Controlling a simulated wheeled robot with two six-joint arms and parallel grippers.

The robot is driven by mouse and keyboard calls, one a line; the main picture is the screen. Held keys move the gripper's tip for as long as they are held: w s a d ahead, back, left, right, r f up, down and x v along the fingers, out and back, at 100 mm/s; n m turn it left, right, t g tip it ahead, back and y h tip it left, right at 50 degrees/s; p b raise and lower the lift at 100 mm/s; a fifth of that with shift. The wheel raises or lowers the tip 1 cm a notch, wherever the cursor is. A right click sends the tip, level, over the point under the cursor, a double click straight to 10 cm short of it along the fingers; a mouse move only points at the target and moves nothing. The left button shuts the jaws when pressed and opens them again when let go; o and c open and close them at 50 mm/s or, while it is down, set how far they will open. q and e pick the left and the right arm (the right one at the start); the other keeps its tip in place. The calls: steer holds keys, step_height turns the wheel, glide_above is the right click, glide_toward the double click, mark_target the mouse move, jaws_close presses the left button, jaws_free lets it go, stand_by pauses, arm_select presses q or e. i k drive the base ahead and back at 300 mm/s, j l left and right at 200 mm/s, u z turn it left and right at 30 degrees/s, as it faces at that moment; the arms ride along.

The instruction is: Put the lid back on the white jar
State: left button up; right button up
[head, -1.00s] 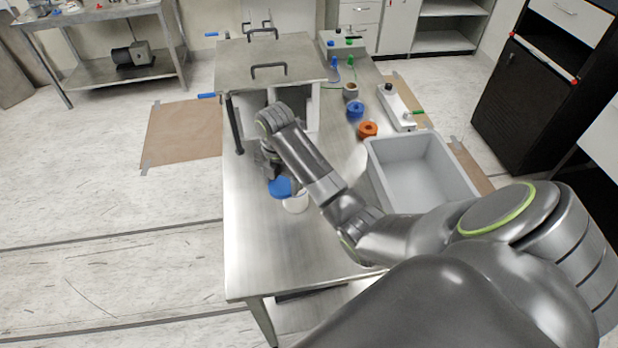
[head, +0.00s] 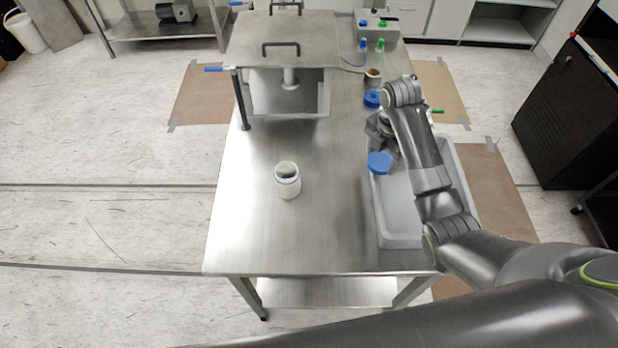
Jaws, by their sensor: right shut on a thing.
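The white jar (head: 288,187) stands upright and open on the steel table, left of its middle, with its dark mouth showing. The blue lid (head: 380,163) is apart from it, to the right, over the left rim of the grey bin. My right gripper (head: 378,148) is shut on the lid and holds it up; the fingertips are partly hidden by the wrist and lid. My left gripper is not in the picture.
The grey bin (head: 403,240) stands at the right of the steel table (head: 250,240). A steel chamber with its handled top (head: 285,40) stands at the back left. A blue ring (head: 372,99) and small cup (head: 373,77) stand behind my gripper. Table around the jar is clear.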

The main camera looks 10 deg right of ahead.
mark_target(288, 188)
steer(key=k+l+u, duration=0.2)
steer(key=l, duration=0.25)
steer(key=l+u, duration=0.25)
steer(key=l, duration=0.2)
steer(key=k+l+u, duration=0.2)
steer(key=l, duration=0.2)
steer(key=k+l+u, duration=0.25)
steer(key=l, duration=0.15)
